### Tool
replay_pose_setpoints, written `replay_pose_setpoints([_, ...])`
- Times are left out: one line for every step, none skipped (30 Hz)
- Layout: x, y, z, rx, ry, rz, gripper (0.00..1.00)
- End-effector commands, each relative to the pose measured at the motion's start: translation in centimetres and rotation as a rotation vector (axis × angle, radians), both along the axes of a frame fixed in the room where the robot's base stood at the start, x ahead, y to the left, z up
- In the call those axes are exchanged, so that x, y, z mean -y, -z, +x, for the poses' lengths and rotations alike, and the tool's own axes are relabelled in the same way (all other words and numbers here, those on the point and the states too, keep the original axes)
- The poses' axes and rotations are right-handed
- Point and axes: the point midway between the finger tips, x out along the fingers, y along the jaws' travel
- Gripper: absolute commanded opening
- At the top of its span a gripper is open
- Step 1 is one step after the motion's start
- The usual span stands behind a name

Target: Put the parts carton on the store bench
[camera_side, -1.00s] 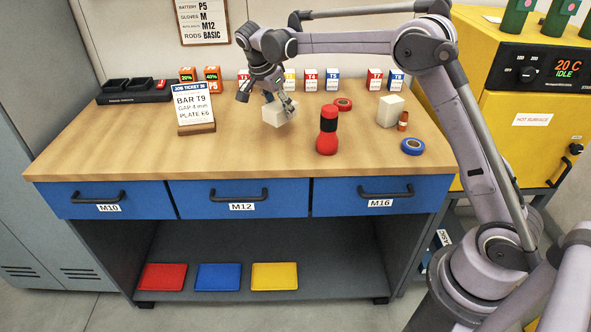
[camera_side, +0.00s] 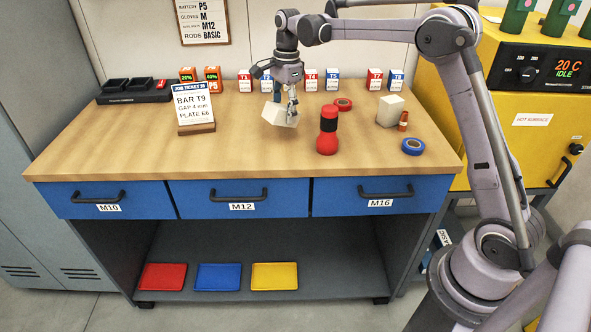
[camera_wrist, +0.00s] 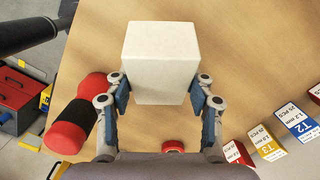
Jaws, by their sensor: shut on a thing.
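A plain white box (camera_side: 275,114), which I take for the parts carton, is gripped between the blue pads of my gripper (camera_side: 291,110). It sits tilted over the middle of the wooden-topped bench (camera_side: 110,150); whether its lower corner touches the top I cannot tell. In the wrist view my gripper (camera_wrist: 161,98) is shut on the sides of the box (camera_wrist: 160,55), and the box extends beyond the fingertips. Its face shows no label. A second, similar white box (camera_side: 390,111) stands on the bench to the right.
A red and black flashlight-like item (camera_side: 327,130) stands close right of the held box. A red tape roll (camera_side: 343,104), blue roll (camera_side: 412,146) and small orange-brown bottle (camera_side: 403,121) are farther right. A job ticket stand (camera_side: 195,110) is left. The front-left top is clear.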

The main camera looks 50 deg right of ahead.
Motion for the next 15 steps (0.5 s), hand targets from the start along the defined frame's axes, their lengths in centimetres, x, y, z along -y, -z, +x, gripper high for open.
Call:
replay_pose_setpoints([-0.6, 0.2, 0.4, 0.014, 0.033, 0.065, 0.14])
replay_pose_setpoints([-1.1, 0.3, 0.7, 0.024, 0.054, 0.105, 0.14])
replay_pose_setpoints([-1.7, 0.4, 0.9, 0.038, 0.081, 0.161, 0.14])
replay_pose_setpoints([-2.2, 0.4, 1.2, 0.049, 0.102, 0.202, 0.14])
replay_pose_setpoints([-2.6, 0.4, 1.4, 0.064, 0.123, 0.243, 0.14])
replay_pose_setpoints([-3.1, 0.4, 1.7, 0.082, 0.151, 0.298, 0.14])
replay_pose_setpoints([-3.6, 0.3, 1.9, 0.098, 0.172, 0.339, 0.14])
replay_pose_setpoints([-4.0, 0.2, 2.1, 0.113, 0.193, 0.378, 0.14])
replay_pose_setpoints([-4.5, 0.1, 2.4, 0.137, 0.222, 0.433, 0.14])
replay_pose_setpoints([-4.9, -0.1, 2.7, 0.155, 0.243, 0.473, 0.14])
replay_pose_setpoints([-5.2, -0.3, 2.9, 0.176, 0.266, 0.514, 0.14])
replay_pose_setpoints([-5.7, -0.5, 3.2, 0.204, 0.294, 0.567, 0.14])
replay_pose_setpoints([-6.1, -0.7, 3.4, 0.226, 0.315, 0.607, 0.14])
replay_pose_setpoints([-6.4, -1.0, 3.7, 0.25, 0.337, 0.645, 0.14])
replay_pose_setpoints([-6.8, -1.4, 4.0, 0.282, 0.365, 0.696, 0.14])
